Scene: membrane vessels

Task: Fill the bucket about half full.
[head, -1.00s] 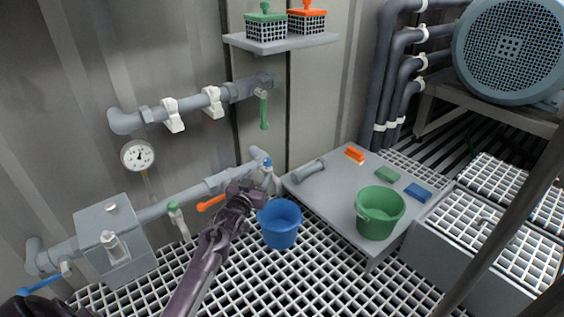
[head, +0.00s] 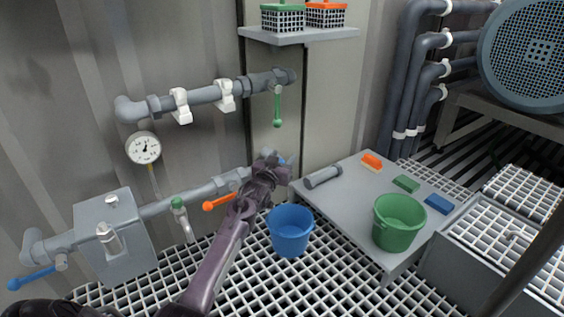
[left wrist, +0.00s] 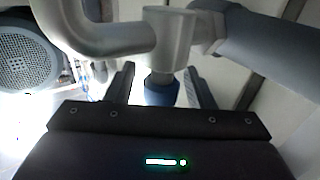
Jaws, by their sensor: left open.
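The blue bucket (head: 290,238) stands upright on the floor grating below the end of the lower pipe. No water shows in it. A green bucket (head: 398,228) stands on the low grey table. My left gripper (head: 270,161) is raised at the lower pipe's end, above and behind the blue bucket. In the left wrist view, the open fingers (left wrist: 160,70) stand on either side of a blue collar (left wrist: 160,93) under a grey pipe fitting. Contact cannot be told. My right gripper is out of view.
A green lever (head: 277,108) hangs from the upper pipe. The grey table (head: 345,205) holds a grey cylinder (head: 322,177) and small blocks.

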